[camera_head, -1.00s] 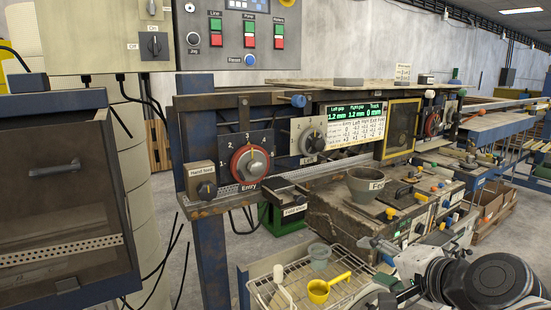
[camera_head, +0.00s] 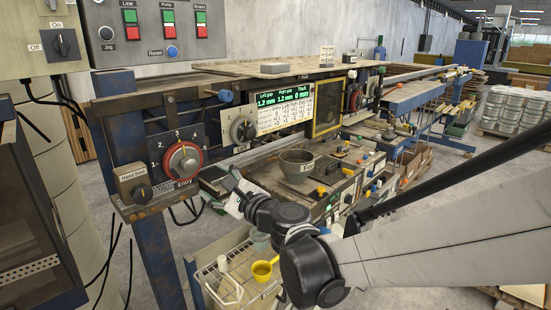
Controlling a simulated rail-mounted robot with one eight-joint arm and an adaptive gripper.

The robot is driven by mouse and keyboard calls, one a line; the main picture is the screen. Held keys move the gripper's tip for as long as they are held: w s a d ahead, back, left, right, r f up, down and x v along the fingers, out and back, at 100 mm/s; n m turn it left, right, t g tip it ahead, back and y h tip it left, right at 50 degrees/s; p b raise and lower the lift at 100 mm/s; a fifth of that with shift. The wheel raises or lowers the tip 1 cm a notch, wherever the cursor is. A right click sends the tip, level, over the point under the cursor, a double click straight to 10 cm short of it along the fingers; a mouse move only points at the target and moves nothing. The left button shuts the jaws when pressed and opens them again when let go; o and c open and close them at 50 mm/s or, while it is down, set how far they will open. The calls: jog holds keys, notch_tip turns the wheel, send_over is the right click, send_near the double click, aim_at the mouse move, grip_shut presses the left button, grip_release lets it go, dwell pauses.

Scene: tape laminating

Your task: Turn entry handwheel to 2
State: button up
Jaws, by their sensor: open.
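The Entry handwheel (camera_head: 183,161) is a grey knob in a red ring on a dark panel at the left in the head view. White numbers 1 to 4 stand around its left and upper side. Its exact pointer setting is too small to tell. My gripper (camera_head: 228,186) is open, to the right of and slightly below the handwheel, apart from it in the picture. Its fingers are small and partly blend with the dark hardware behind them. The Entry label (camera_head: 185,183) shows below the wheel.
The Hand feed box (camera_head: 133,186) stands just left of the handwheel. A grey bowl (camera_head: 297,166) sits on the bench.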

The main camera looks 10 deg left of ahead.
aim_at(191, 167)
jog(key=p+x, duration=0.2)
jog(key=x, duration=1)
jog(key=shift+w+a, duration=0.2)
jog(key=shift+a, duration=0.05)
jog(key=c, duration=1.2)
jog(key=shift+n+b, duration=0.45)
jog(key=shift+n, duration=0.05)
jog(key=n+b, duration=0.2)
jog(key=shift+f+n, duration=0.1)
jog(key=shift+n, duration=0.3)
jog(key=shift+n+b, duration=1.15)
jog(key=shift+n, duration=0.95)
